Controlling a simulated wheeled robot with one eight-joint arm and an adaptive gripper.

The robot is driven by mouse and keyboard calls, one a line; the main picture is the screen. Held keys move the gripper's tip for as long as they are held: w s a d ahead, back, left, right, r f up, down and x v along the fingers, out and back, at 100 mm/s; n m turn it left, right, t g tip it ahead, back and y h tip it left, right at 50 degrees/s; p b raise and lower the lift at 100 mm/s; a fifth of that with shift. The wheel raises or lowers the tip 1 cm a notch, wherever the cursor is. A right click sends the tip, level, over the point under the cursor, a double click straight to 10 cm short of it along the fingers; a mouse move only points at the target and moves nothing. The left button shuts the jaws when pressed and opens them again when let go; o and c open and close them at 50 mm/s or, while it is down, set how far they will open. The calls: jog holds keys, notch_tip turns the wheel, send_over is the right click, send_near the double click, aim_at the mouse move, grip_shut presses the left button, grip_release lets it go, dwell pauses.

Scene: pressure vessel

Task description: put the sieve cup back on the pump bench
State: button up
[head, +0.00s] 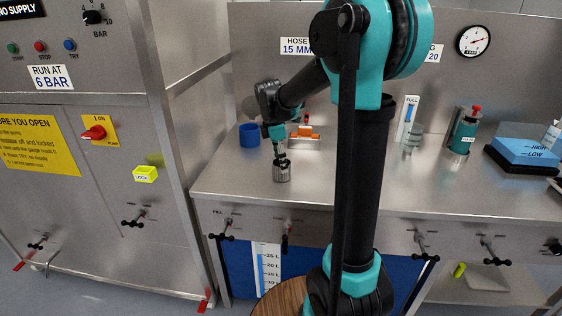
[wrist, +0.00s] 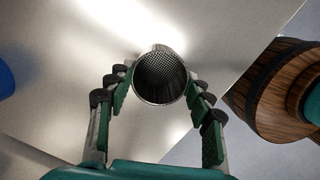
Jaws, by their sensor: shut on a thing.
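The sieve cup (wrist: 160,78) is a small metal cylinder with a mesh face, seen between my fingers in the wrist view. My gripper (wrist: 158,100) is shut on it, with green-padded fingers on both sides. In the head view the sieve cup (head: 282,172) hangs upright below my gripper (head: 280,150), over the front left part of the steel pump bench (head: 240,185). I cannot tell whether the cup's base touches the bench top.
A blue cup (head: 249,135) stands behind and left of the sieve cup. An orange item (head: 306,132) on a small tray lies behind it. My arm hides part of the bench middle.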

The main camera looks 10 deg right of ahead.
jog(key=shift+f, duration=0.1)
jog(key=o, duration=1.3)
jog(key=r, duration=0.4)
jog(key=a+r, duration=0.1)
jog(key=r, duration=0.7)
jog(key=shift+a+r, duration=0.1)
jog(key=shift+a, duration=0.3)
